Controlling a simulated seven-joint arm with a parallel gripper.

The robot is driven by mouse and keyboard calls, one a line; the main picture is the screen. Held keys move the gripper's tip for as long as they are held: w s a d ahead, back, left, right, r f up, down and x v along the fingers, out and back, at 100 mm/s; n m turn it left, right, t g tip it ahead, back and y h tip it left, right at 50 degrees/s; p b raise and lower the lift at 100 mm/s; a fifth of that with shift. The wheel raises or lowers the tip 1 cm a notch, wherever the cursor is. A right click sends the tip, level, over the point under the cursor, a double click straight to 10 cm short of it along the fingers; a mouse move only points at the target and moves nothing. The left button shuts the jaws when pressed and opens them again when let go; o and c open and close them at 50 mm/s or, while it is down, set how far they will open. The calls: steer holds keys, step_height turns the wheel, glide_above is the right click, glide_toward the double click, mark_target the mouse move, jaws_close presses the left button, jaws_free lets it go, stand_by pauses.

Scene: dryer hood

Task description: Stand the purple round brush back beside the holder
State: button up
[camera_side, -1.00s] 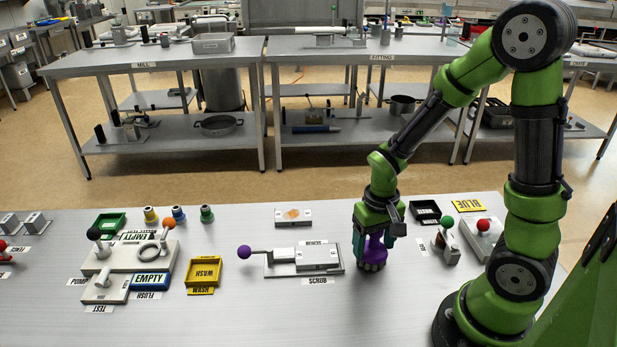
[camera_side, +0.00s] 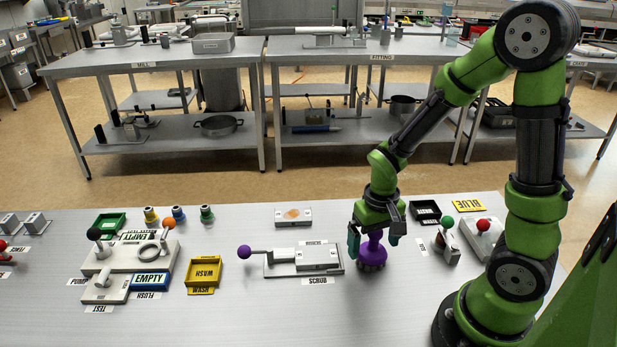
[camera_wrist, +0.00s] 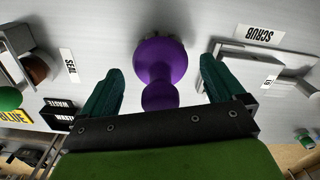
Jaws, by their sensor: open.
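The purple round brush (camera_side: 372,253) stands upright on the table, with its wide head down and its knob up. It stands to the right of the grey scrub holder (camera_side: 305,260), apart from it. My gripper (camera_side: 375,243) is open around the upper part of the brush. In the wrist view the brush (camera_wrist: 160,62) sits between the two spread teal fingers (camera_wrist: 160,85), with a gap on each side. The scrub holder (camera_wrist: 262,58) is partly visible at the right there.
A purple-knobbed lever (camera_side: 245,253) sticks out left of the holder. A green-knobbed fixture (camera_side: 446,240) and a black tray (camera_side: 425,212) stand to the right. A yellow wash tray (camera_side: 204,275) lies left. The table in front of the brush is clear.

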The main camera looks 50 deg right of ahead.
step_height(320, 180, up, 11)
steer(key=shift+r, duration=0.2)
steer(key=s+a+r+n+t+y, duration=0.1)
steer(key=s+a+r+t+y, duration=0.1)
steer(key=a+r+t, duration=0.5)
step_height(320, 180, up, 3)
steer(key=shift+s+a+f+n, duration=0.15)
steer(key=shift+s+a+n, duration=0.1)
steer(key=shift+n, duration=0.05)
